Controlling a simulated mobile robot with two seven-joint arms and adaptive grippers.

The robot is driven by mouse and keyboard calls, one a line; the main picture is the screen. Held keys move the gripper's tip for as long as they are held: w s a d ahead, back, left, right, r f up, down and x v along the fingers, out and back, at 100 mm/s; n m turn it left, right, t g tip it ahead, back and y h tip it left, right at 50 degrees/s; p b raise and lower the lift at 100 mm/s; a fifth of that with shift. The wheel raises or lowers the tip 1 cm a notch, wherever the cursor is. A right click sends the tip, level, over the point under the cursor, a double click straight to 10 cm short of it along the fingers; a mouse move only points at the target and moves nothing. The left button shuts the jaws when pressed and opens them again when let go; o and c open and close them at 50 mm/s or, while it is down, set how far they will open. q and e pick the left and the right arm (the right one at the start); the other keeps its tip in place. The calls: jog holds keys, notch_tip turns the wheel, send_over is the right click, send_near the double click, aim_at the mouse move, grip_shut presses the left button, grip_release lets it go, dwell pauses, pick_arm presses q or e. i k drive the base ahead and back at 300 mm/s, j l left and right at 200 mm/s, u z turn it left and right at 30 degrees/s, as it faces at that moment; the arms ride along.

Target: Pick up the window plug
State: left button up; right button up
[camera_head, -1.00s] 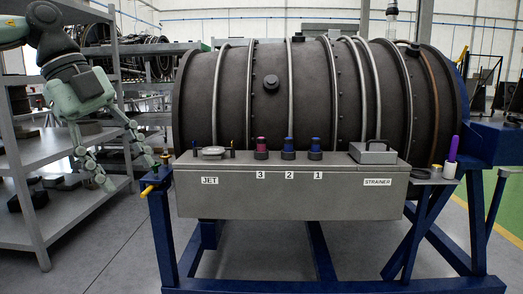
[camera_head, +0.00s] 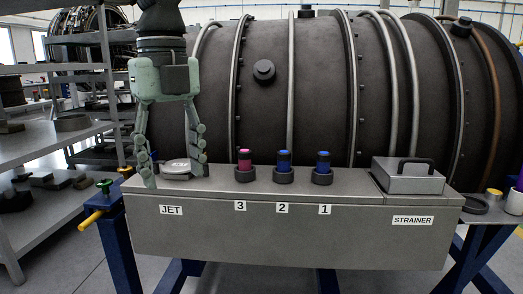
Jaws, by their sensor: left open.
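My left gripper (camera_head: 174,174) hangs from the top left, pointing down with its two fingers spread wide. It is empty. A flat, round grey piece (camera_head: 183,167) lies on the grey bench top above the JET label, and it shows between the fingers. I cannot tell whether the fingers touch it. A dark round plug (camera_head: 264,71) sticks out of the black engine casing, to the right of the gripper. No label tells which piece is the window plug. My right gripper is not in view.
The grey bench (camera_head: 290,236) also carries a pink-topped plug (camera_head: 244,160) and two blue-topped plugs (camera_head: 284,160) in holders, labelled 3, 2 and 1. A strainer box (camera_head: 408,178) stands at right. The casing (camera_head: 310,95) rises close behind. Shelves (camera_head: 60,150) stand at left.

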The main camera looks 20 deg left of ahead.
aim_at(244, 156)
jog(key=i, duration=0.95)
